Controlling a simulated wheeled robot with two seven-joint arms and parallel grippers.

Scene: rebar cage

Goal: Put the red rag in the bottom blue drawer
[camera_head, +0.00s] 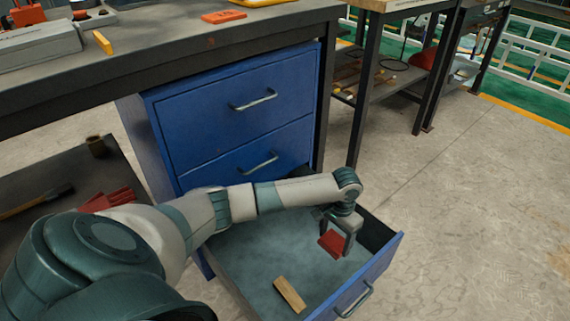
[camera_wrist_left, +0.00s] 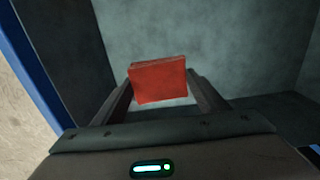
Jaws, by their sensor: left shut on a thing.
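The red rag (camera_head: 332,244) is a small folded red piece between the fingers of my left gripper (camera_head: 338,238). In the left wrist view the rag (camera_wrist_left: 158,80) is between the two fingertips (camera_wrist_left: 160,86), and the gripper is shut on it. The bottom blue drawer (camera_head: 380,264) is pulled open, and the gripper with the rag is over its inside, near its right side. Whether the rag touches the drawer floor I cannot tell. My left arm crosses over the drawer's back part and hides some of it. My right gripper is not in view.
A tan block (camera_head: 290,294) lies in the open drawer. The two upper drawers of the blue cabinet (camera_head: 240,105) are closed. The workbench (camera_head: 150,66) stands above it. Red gloves (camera_head: 108,198) lie on a low shelf at left. Floor (camera_head: 460,220) to the right is clear.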

